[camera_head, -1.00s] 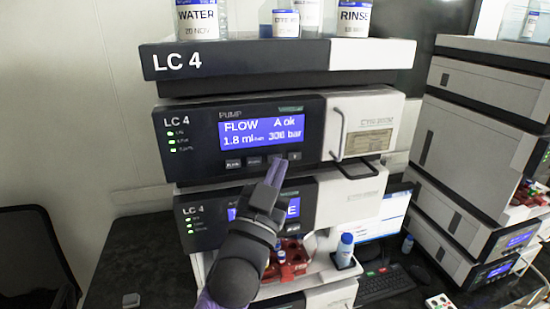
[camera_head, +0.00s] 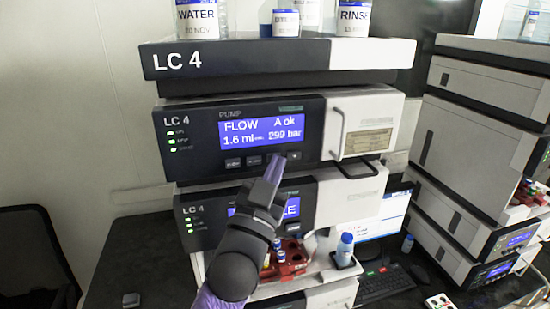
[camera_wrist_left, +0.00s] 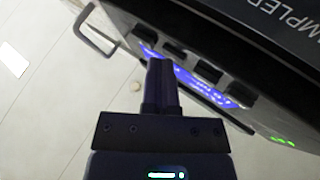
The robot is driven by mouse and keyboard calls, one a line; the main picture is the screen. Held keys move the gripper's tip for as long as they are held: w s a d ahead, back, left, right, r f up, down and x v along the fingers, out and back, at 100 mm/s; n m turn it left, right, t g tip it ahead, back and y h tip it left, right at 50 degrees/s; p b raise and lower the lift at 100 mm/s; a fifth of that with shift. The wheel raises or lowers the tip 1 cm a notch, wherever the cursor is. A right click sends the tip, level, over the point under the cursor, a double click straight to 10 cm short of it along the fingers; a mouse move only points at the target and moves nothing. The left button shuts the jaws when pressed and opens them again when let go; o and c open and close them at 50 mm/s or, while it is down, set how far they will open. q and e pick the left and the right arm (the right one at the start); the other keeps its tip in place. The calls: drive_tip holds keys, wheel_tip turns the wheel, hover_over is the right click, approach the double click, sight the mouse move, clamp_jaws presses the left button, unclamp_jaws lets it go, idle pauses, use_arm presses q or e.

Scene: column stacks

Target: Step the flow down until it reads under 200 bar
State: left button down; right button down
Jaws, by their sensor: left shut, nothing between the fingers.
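The LC 4 pump module (camera_head: 200,160) has a blue display (camera_head: 262,132) reading FLOW 1.6 ml, A ok, 299 bar. A row of small dark buttons sits below it; the leftmost (camera_head: 233,163), the second (camera_head: 254,160) and the rightmost (camera_head: 294,156) show. My left gripper (camera_head: 275,164) is shut and empty. Its tip is at the row, over the button between the second and the rightmost, which it mostly hides. In the left wrist view the shut fingers (camera_wrist_left: 158,66) end close to the buttons (camera_wrist_left: 172,48); I cannot tell if they touch. My right gripper is not in view.
A door handle (camera_head: 338,134) sticks out right of the display. Labelled bottles (camera_head: 353,18) stand on top. The module below (camera_head: 200,222) holds a red vial rack (camera_head: 292,258) and a blue-capped bottle (camera_head: 345,250). Another stack (camera_head: 470,150) stands at right.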

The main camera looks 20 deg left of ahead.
use_arm(q)
drive_tip(key=shift+s+d, duration=0.1)
idle(0.3)
drive_tip(key=shift+s+d, duration=0.35)
drive_tip(key=shift+s, duration=0.25)
drive_tip(key=shift+s+d+p, duration=0.15)
drive_tip(key=shift+s+d, duration=0.55)
drive_tip(key=shift+s, duration=0.35)
drive_tip(key=shift+s+d+p, duration=0.15)
drive_tip(key=shift+s+d, duration=0.55)
drive_tip(key=shift+s, duration=0.35)
